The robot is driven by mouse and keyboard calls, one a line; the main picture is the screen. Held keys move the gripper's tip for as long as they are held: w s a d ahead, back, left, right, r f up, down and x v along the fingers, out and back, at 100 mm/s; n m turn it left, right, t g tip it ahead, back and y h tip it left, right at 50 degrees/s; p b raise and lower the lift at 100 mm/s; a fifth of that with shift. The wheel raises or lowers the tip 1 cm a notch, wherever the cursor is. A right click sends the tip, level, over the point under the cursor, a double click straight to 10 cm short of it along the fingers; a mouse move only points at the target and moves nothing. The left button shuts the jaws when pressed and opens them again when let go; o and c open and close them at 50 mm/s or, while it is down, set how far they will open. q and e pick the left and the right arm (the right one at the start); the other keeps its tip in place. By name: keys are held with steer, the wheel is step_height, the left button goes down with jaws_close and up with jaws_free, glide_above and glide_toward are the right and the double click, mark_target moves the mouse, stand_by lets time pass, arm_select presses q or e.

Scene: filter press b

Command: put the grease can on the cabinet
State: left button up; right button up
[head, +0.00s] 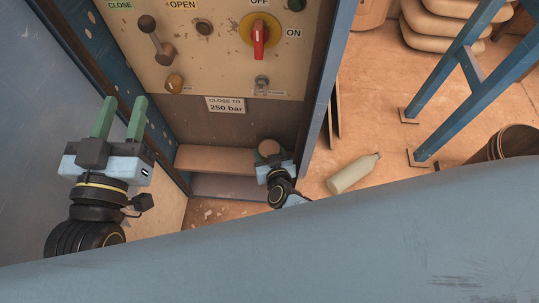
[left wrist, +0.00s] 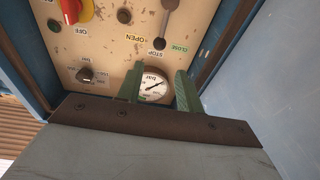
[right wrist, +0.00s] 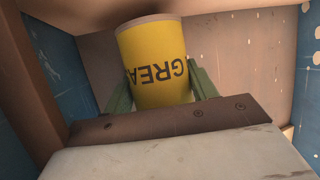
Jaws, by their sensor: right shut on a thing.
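The grease can is a yellow cylinder (right wrist: 158,62) with dark letters reading "GREA", upside down in the right wrist view. My right gripper (head: 270,158) is shut on it, one green finger on each side. In the head view only a round brown top (head: 268,146) shows between its fingers, in front of the cabinet's lower opening. The cabinet (head: 215,60) has a beige control panel with knobs and a red switch, above a brown board and a shelf (head: 215,160). My left gripper (head: 118,118) is open and empty at the cabinet's left side; its fingers also show in the left wrist view (left wrist: 158,85).
A wide blue-grey surface (head: 300,240) crosses the front of the head view. A pale bottle (head: 354,173) lies on the floor to the right. Beyond it are a blue stand (head: 445,75), stacked sacks (head: 440,30) and a wooden bucket (head: 512,143). A pressure gauge (left wrist: 153,86) sits on the panel.

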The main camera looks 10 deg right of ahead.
steer(key=shift+w+f+b, duration=0.15)
steer(key=shift+f+b, duration=0.45)
steer(key=shift+f, duration=0.05)
arm_select(q)
step_height(320, 180, up, 6)
steer(key=s+t+h, duration=0.1)
steer(key=t+h, duration=0.1)
steer(key=t, duration=0.2)
steer(key=shift+s+d, duration=0.25)
arm_select(e)
steer(key=shift+w, duration=0.1)
arm_select(q)
steer(key=shift+f, duration=0.1)
arm_select(e)
steer(key=shift+f, duration=0.15)
steer(key=shift+f+b, duration=0.15)
steer(key=shift+b, duration=0.15)
steer(key=o, duration=0.9)
arm_select(q)
steer(key=shift+s+t, duration=0.1)
steer(key=shift+t, duration=0.2)
